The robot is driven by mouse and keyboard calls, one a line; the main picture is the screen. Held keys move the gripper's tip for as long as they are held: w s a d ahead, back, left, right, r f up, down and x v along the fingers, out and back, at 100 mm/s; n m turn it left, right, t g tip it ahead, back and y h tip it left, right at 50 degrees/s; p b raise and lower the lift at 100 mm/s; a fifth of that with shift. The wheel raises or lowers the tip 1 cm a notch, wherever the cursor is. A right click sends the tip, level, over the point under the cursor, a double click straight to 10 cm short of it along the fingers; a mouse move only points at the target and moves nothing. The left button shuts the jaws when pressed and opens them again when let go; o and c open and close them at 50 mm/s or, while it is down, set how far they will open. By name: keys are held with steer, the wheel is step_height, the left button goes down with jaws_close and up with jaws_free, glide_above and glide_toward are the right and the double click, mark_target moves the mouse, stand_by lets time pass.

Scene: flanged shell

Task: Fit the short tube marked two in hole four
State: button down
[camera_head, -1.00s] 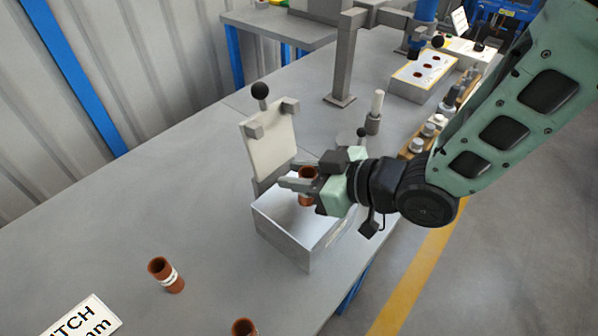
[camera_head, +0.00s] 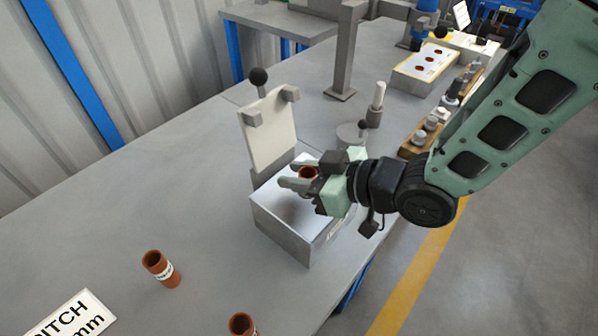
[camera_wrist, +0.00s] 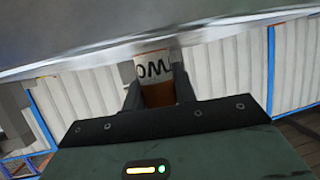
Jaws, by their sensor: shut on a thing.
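A short brown tube with a white band (camera_wrist: 153,70) is held in my gripper. The upside-down letters on the band fit "TWO". In the head view its open top (camera_head: 309,173) shows between the fingers. My gripper (camera_head: 299,178) is shut on it over the silver block (camera_head: 283,234); the fingers also show in the wrist view (camera_wrist: 158,88). The tube's lower end meets the block's grey top; I cannot tell how far it is inside a hole. The holes and their numbers are hidden by my gripper.
A cream plate (camera_head: 270,137) with a black knob stands behind the block. A white sign (camera_head: 72,318) lies at lower left. The table's left middle is clear.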

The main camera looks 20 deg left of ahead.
steer(key=shift+f+b, duration=0.55)
steer(key=shift+f, duration=0.1)
steer(key=c, duration=1.1)
jaws_free()
steer(key=shift+o, duration=0.3)
steer(key=shift+f, duration=0.1)
steer(key=v, duration=0.9)
steer(key=shift+r, duration=0.25)
steer(key=p+v, duration=0.8)
steer(key=p, duration=0.9)
steer(key=shift+s+d, duration=0.1)
